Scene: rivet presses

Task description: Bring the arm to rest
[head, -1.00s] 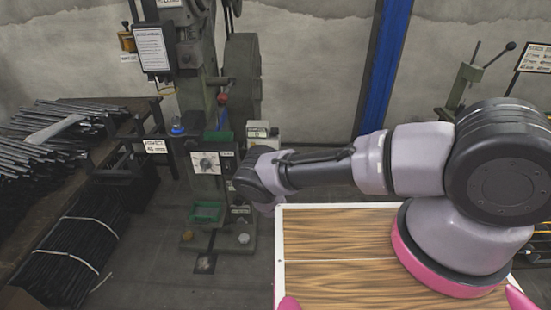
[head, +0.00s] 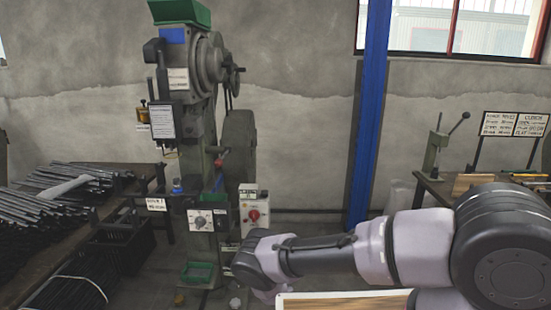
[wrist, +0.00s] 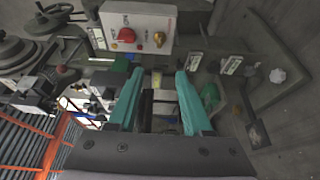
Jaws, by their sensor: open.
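My gripper (wrist: 158,88) shows in the wrist view with its two teal fingers apart and nothing between them. In the head view my arm (head: 320,257) reaches left from its shoulder at the lower right, and its far end is in front of the rivet press (head: 200,150). The fingers are hidden behind the wrist in the head view. The press's control box with a red knob (head: 254,214) stands just above the arm's far end; the same box (wrist: 140,28) is at the top of the wrist view. I cannot tell the exact gap between fingers and press.
A bench with bundles of dark rods (head: 60,190) stands at left. A blue post (head: 372,120) rises behind the arm. A small lever press (head: 437,150) and signs (head: 513,124) stand on a bench at right. A green tray (head: 198,273) sits low on the rivet press.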

